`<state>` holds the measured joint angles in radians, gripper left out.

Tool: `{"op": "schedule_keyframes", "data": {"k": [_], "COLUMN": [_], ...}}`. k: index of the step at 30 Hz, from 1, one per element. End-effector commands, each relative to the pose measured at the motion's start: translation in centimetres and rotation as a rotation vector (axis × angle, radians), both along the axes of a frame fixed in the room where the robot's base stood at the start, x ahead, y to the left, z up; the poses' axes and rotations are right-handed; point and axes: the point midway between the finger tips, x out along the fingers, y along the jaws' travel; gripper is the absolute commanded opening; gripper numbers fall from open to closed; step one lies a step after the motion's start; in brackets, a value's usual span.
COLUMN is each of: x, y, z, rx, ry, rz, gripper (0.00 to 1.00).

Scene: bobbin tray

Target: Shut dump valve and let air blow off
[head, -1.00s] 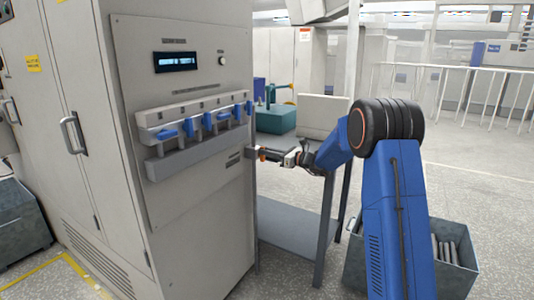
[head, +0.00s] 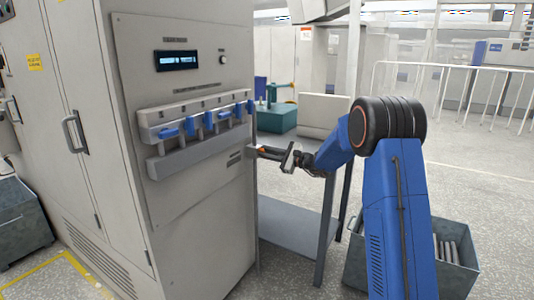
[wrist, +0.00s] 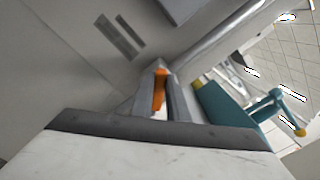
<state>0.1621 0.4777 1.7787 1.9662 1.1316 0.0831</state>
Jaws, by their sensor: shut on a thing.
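A small orange handle (wrist: 159,90), which I take to be the dump valve's, shows in the wrist view between the two grey fingers of my gripper (wrist: 161,80). My gripper is shut on it. In the head view my gripper (head: 264,153) reaches in from the right to the right side edge of the grey cabinet (head: 200,210). Only a speck of orange shows at the fingers there. The valve body and the handle's far end are hidden, so I cannot tell the valve's position.
The cabinet front carries a lit display (head: 177,61), a round knob (head: 222,60) and a rack with several blue levers (head: 168,133). A grey table (head: 300,232) stands below my arm. A metal bin (head: 462,283) is at right. A teal block (head: 272,119) stands behind.

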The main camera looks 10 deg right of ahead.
Motion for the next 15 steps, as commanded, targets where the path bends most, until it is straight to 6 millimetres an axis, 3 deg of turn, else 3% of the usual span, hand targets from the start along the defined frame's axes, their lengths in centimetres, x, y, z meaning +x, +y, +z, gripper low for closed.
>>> {"op": "schedule_keyframes", "data": {"k": [15], "x": [-0.43], "y": [0.33], "z": [-0.81], "rx": [-0.328], "ry": [-0.354], "rz": [0.001], "gripper": [0.0]}}
